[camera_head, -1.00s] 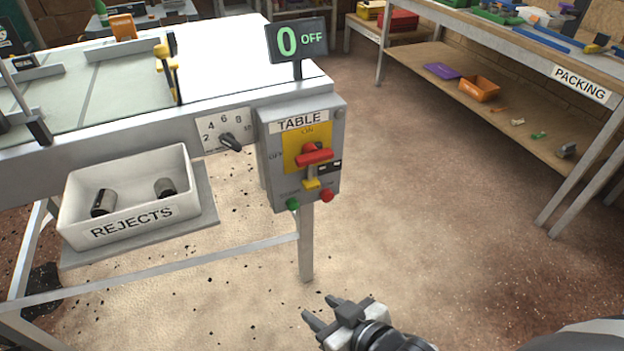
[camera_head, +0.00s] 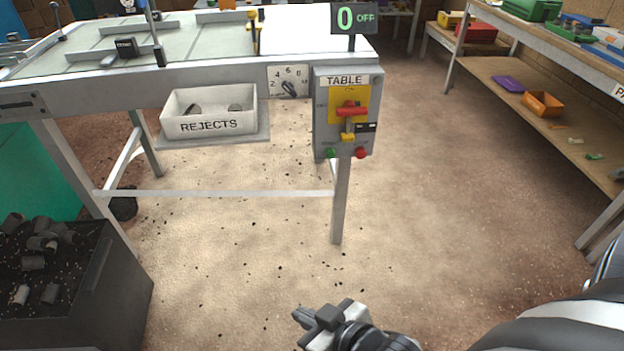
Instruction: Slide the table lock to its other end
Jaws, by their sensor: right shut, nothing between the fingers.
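The grey TABLE control box (camera_head: 345,110) hangs at the right front corner of the table. It carries a red lever (camera_head: 351,111), set sideways on a yellow plate, and a small yellow tab (camera_head: 348,137) just below, which may be the lock. A grey plate with a small slot or latch (camera_head: 24,104) is on the table's front edge at far left; I cannot tell which part is the lock. My right gripper (camera_head: 301,316) is at the bottom, shut and empty, well below and apart from the box. My left gripper is not in view.
A display (camera_head: 355,18) reads 0 OFF. A dark bin (camera_head: 110,285) of plugs stands lower left. A packing bench (camera_head: 530,80) is at right.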

